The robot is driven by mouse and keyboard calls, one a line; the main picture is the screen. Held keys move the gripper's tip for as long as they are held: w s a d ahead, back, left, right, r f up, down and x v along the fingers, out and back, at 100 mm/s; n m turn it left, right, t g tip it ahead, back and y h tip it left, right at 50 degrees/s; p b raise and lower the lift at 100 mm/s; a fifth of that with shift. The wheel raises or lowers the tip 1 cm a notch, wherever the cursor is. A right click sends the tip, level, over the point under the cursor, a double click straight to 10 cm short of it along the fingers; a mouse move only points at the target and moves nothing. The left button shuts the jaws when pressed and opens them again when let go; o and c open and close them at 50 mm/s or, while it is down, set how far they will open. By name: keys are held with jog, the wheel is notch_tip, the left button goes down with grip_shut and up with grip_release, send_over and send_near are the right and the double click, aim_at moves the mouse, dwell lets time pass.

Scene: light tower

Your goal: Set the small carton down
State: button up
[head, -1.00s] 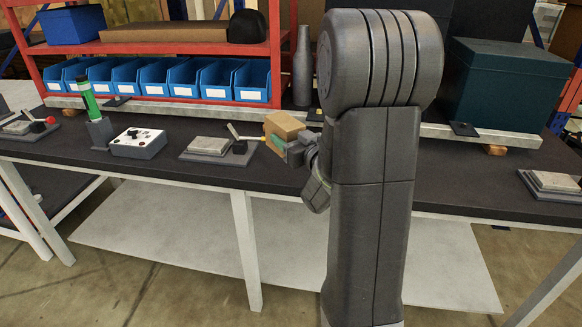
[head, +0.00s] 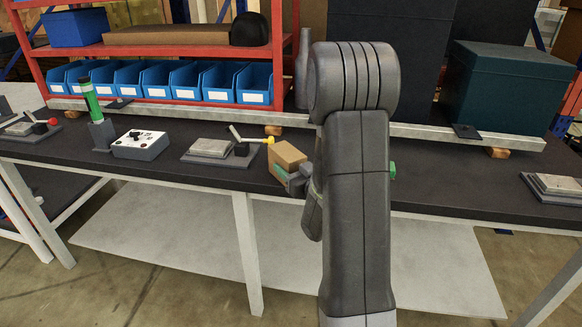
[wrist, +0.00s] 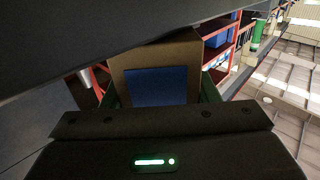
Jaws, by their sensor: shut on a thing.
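The small carton (head: 288,157) is a tan cardboard box at the middle of the bench's front edge in the head view. In the wrist view the carton (wrist: 158,65) fills the middle, with a dark blue patch on its face. My gripper (head: 293,177) is shut on the carton, with green finger parts on either side of it in the wrist view. The carton is tilted in the head view. My arm hides part of the gripper and the bench behind it. I cannot tell whether the carton touches the bench top.
The dark bench (head: 450,188) has free room right of my arm. A device with a yellow-tipped lever (head: 222,150) stands just left of the carton. A control box (head: 140,144) and green light tower (head: 91,100) stand farther left. A dark green box (head: 505,88) is at the back right.

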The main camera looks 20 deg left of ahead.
jog(key=shift+f, duration=0.2)
jog(key=o, duration=1.1)
jog(key=shift+c, duration=0.2)
jog(key=shift+r, duration=0.2)
